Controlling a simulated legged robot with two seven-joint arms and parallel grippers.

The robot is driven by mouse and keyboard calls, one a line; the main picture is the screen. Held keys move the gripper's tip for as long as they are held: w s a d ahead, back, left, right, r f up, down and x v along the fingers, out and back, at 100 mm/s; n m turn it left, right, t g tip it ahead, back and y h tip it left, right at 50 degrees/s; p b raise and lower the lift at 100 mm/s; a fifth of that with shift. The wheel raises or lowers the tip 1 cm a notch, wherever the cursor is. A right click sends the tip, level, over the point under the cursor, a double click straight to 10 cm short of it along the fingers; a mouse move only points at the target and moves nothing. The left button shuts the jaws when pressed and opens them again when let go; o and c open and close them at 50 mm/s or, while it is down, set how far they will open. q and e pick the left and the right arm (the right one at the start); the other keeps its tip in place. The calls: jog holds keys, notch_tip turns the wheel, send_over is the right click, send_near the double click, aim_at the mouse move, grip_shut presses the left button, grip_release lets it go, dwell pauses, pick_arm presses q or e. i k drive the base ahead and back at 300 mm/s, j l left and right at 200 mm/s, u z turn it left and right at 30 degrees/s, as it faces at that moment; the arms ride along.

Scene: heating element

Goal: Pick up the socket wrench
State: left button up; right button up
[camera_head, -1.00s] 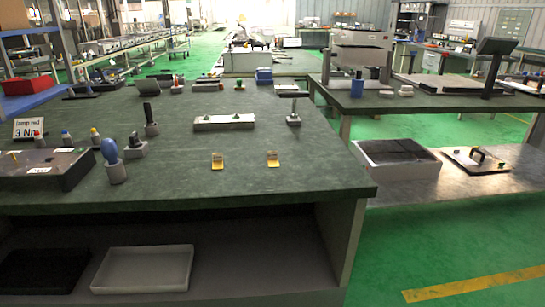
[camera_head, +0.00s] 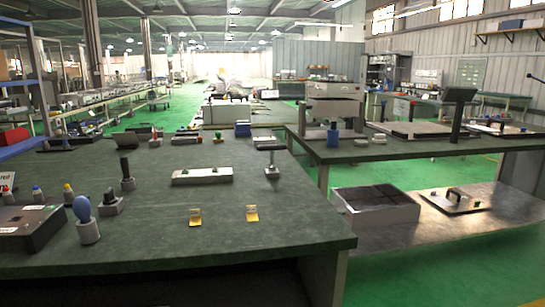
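No tool can be named for certain as the socket wrench at this size. Several upright tools stand in grey holders on the dark green workbench (camera_head: 210,245). One is a T-shaped metal tool (camera_head: 272,160) right of the bench's middle. One has a black handle (camera_head: 125,167) at the left. One has a rounded blue handle (camera_head: 82,207) near the front left. A short dark tool (camera_head: 110,197) stands between the last two. Neither of my grippers is in view.
A pale metal bar (camera_head: 202,176) lies mid-bench, with two small yellow pieces (camera_head: 195,217) (camera_head: 252,213) before it. A dark box (camera_head: 28,228) sits at front left. A second table (camera_head: 420,148) stands right, above a grey bin (camera_head: 380,215). The bench's front right is clear.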

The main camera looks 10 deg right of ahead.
aim_at(271, 168)
jog(key=i+j, duration=0.7)
jog(key=i, duration=0.25)
